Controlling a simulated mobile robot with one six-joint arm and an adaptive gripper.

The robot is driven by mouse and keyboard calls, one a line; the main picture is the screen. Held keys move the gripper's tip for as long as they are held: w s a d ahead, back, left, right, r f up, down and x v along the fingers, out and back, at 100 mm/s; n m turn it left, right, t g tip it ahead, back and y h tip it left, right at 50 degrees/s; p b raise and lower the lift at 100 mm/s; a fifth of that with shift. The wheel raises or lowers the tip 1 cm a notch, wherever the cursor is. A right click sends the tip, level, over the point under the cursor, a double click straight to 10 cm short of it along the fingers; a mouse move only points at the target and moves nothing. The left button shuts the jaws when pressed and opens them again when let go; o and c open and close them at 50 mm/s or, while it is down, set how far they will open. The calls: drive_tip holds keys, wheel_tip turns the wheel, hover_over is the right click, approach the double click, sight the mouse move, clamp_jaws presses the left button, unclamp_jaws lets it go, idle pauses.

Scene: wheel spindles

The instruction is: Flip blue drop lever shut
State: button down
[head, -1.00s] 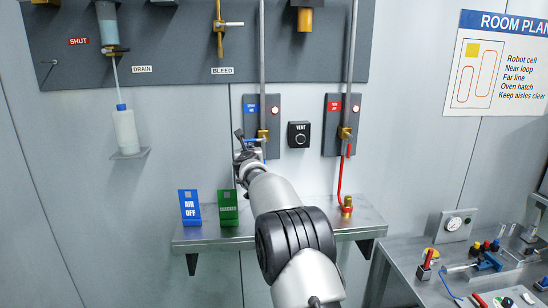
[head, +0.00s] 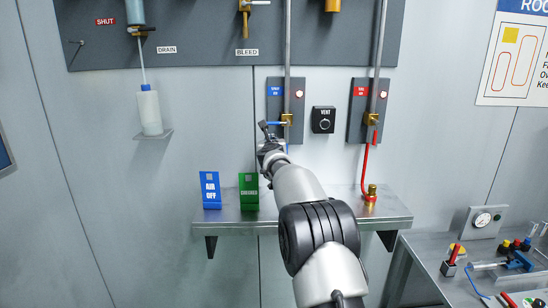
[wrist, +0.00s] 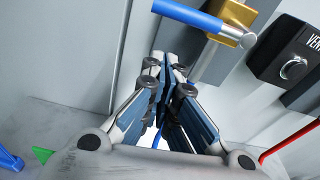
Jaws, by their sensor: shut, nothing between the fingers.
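The blue lever (head: 277,123) sticks out to the left, about level, from the brass valve (head: 287,119) on the left grey pipe. In the wrist view the blue lever (wrist: 190,14) runs across the top, with its silver end at the brass body (wrist: 236,34). My gripper (head: 264,130) is by the lever's free left end in the head view. In the wrist view my gripper (wrist: 168,58) has its fingertips together with nothing between them, a little below the lever in the picture. I cannot tell whether they touch it.
The black VENT knob (head: 323,120) sits right of the blue valve. A red lever (head: 375,137) hangs down from the right valve. A steel shelf (head: 330,217) below holds the blue AIR OFF tag (head: 210,190) and a green tag (head: 249,192). A bench with parts stands at right.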

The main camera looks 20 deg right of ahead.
drive_tip(key=f+b+v, duration=0.1)
drive_tip(key=v, duration=0.8)
drive_tip(key=shift+s+r, duration=0.3)
drive_tip(key=shift+s, duration=0.2)
drive_tip(key=shift+a, duration=0.1)
